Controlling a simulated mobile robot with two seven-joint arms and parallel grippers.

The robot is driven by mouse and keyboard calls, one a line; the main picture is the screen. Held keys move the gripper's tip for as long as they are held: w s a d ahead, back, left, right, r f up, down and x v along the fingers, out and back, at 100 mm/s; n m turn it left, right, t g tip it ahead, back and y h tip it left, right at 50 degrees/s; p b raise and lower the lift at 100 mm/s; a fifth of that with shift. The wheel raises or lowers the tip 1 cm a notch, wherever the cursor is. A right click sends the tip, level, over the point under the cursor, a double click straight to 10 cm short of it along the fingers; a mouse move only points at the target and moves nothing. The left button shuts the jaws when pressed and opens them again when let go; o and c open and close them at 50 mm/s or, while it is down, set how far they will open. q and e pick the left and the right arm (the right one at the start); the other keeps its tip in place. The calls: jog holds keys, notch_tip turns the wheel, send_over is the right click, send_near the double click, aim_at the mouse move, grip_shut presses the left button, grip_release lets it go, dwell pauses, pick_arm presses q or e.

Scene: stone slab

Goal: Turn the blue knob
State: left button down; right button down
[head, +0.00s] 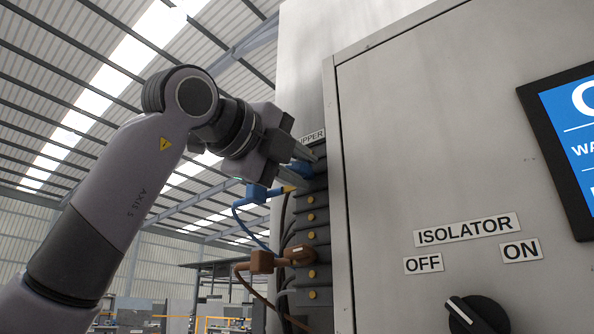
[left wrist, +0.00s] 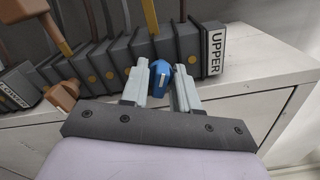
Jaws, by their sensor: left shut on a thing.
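A blue plug-like piece (head: 262,193) with a blue lead shows in the head view, beside a dark terminal strip (head: 313,232). In the left wrist view the blue piece (left wrist: 160,75) sits between the two pale fingers, near the "UPPER" label (left wrist: 217,49). My left gripper (head: 302,166) is at the upper end of the strip and is shut on the blue piece; its fingers (left wrist: 161,86) stand on either side of it. No round blue knob shows; a black rotary knob (head: 478,315) is on the cabinet front. My right gripper is not in view.
A brown plug (head: 262,262) with a brown lead is lower on the strip, and also shows in the left wrist view (left wrist: 63,96). The grey cabinet (head: 430,130) with ISOLATOR labels (head: 467,229) and a blue screen (head: 575,135) stands close on the right. Open space lies left of the strip.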

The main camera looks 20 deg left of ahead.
aim_at(293, 165)
pick_arm(q)
jog(key=shift+a+r+n, duration=0.1)
jog(key=shift+n, duration=0.4)
jog(key=c, duration=1.1)
grip_release()
jog(key=shift+c, duration=0.2)
jog(key=shift+s, duration=0.1)
jog(key=shift+s+a+b, duration=0.15)
jog(key=shift+s+b, duration=0.15)
jog(key=b+v, duration=0.1)
jog(key=v, duration=0.4)
jog(key=shift+s, duration=0.15)
jog(key=shift+s+a, duration=0.25)
jog(key=shift+s, duration=0.25)
